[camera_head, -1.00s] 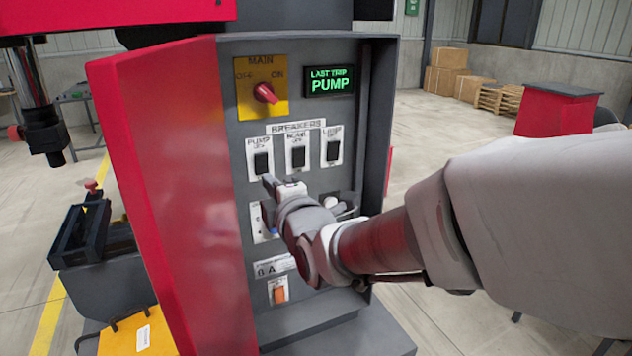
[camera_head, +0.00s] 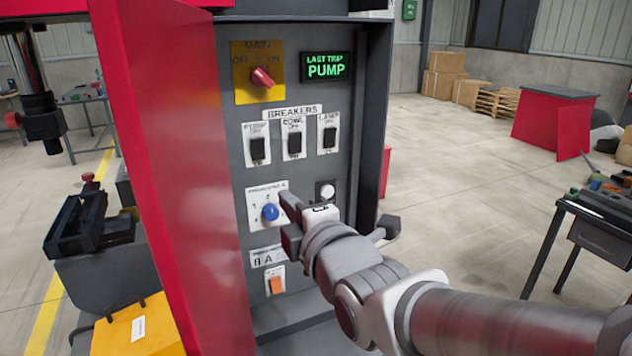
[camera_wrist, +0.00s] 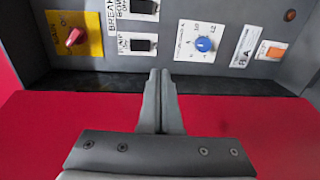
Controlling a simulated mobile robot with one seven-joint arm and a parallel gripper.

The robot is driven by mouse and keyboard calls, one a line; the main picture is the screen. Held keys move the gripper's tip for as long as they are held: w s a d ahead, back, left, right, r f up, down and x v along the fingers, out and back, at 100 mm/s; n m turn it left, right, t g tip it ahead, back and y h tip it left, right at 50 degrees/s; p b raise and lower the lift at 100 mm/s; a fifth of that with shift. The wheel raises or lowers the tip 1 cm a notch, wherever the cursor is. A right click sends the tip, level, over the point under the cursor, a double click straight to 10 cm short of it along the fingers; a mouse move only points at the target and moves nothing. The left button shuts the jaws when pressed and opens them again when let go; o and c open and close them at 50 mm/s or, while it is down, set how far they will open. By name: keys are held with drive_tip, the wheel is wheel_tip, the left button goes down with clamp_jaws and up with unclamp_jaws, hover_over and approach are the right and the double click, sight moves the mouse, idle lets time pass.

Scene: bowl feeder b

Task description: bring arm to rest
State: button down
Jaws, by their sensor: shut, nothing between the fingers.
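My gripper (camera_head: 289,218) is in front of the open control cabinet's panel (camera_head: 300,90), just right of the blue knob (camera_head: 270,212) in the head view. In the wrist view its two fingers (camera_wrist: 159,75) are together with nothing between them, and the blue knob (camera_wrist: 204,44) lies beyond them to the right. I cannot tell from the head view how far the fingertips are from the panel. My forearm stretches to the lower right.
The red cabinet door (camera_head: 165,170) stands open on the left. The panel carries a red main switch (camera_head: 262,77), a green PUMP display (camera_head: 325,67), three black breakers (camera_head: 294,142), a white button (camera_head: 327,192) and an orange switch (camera_head: 276,284). A table (camera_head: 595,215) stands at right; floor between is clear.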

drive_tip(key=shift+s+d+f, duration=0.1)
drive_tip(key=shift+s+d, duration=0.1)
drive_tip(key=shift+s, duration=0.15)
drive_tip(key=s+d+f+m+g+h+p, duration=0.1)
drive_tip(key=s+d+f+m+g+h, duration=0.15)
drive_tip(key=d+m, duration=0.35)
drive_tip(key=s+d+f+m+g+h, duration=0.1)
drive_tip(key=d+f+m+g+h, duration=0.15)
drive_tip(key=d+m, duration=0.3)
drive_tip(key=s+d+f+m+g+h, duration=0.1)
drive_tip(key=s+d+m+g, duration=0.1)
drive_tip(key=s+m, duration=0.4)
drive_tip(key=s+d+f+m+g+h+p, duration=0.1)
drive_tip(key=s+d+m+g, duration=0.1)
drive_tip(key=s+d+m, duration=0.3)
drive_tip(key=shift+s+f+m+g, duration=0.3)
drive_tip(key=shift+s+f+m, duration=0.05)
drive_tip(key=shift+f, duration=0.05)
drive_tip(key=c, duration=1.6)
unclamp_jaws()
